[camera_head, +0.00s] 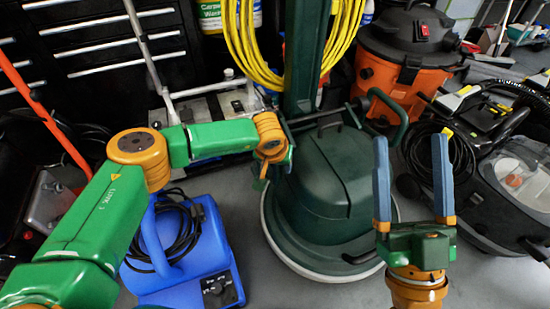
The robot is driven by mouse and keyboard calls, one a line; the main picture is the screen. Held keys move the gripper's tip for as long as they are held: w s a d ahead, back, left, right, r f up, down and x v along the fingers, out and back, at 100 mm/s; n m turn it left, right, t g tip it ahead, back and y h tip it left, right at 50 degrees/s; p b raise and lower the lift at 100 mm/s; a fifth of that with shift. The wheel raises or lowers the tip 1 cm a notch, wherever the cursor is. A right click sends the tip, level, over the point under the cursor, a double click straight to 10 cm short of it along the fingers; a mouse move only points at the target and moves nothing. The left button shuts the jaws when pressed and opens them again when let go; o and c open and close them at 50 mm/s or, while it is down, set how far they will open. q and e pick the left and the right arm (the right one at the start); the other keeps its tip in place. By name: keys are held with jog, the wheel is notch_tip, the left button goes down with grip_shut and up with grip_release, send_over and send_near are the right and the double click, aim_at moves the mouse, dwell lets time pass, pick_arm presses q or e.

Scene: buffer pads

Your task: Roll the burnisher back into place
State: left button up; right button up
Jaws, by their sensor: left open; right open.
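The burnisher is a dark green floor machine (325,185) with a round pale-rimmed base, standing on the grey floor in the middle of the view. Its upright green column (304,60) rises behind the body, with a yellow cord looped around it. A dark crossbar and curved handle show above the body. My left gripper (276,168) is open at the burnisher's upper left side; its fingers are mostly hidden by its wrist, and I cannot tell whether they touch it. My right gripper (411,139) is open and empty, blue fingers pointing up, in front of the burnisher's right side.
A blue blower (185,255) sits left of the burnisher. An orange and black vacuum (400,65) stands behind right, and a grey carpet machine (500,185) stands at right. Black drawers (100,45) fill the back left. A little floor is clear at front.

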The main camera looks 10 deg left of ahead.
pick_arm(q)
jog(key=p+v, duration=0.1)
jog(key=v, duration=0.2)
jog(key=shift+p+v, duration=0.6)
jog(key=shift+v, duration=0.4)
jog(key=shift+s+r, duration=0.1)
pick_arm(e)
jog(key=w+f+g+h, duration=0.2)
jog(key=f+g, duration=0.2)
jog(key=f, duration=0.3)
jog(key=w+d+f+m+g+h, duration=0.1)
jog(key=w+f+g+h, duration=0.1)
jog(key=f+g, duration=0.3)
notch_tip(320, 180, down, 3)
jog(key=shift+w+d+f, duration=0.15)
jog(key=shift+w+f, duration=0.05)
jog(key=shift+w, duration=0.05)
pick_arm(q)
jog(key=shift+s, duration=0.1)
pick_arm(e)
jog(key=shift+s, duration=0.1)
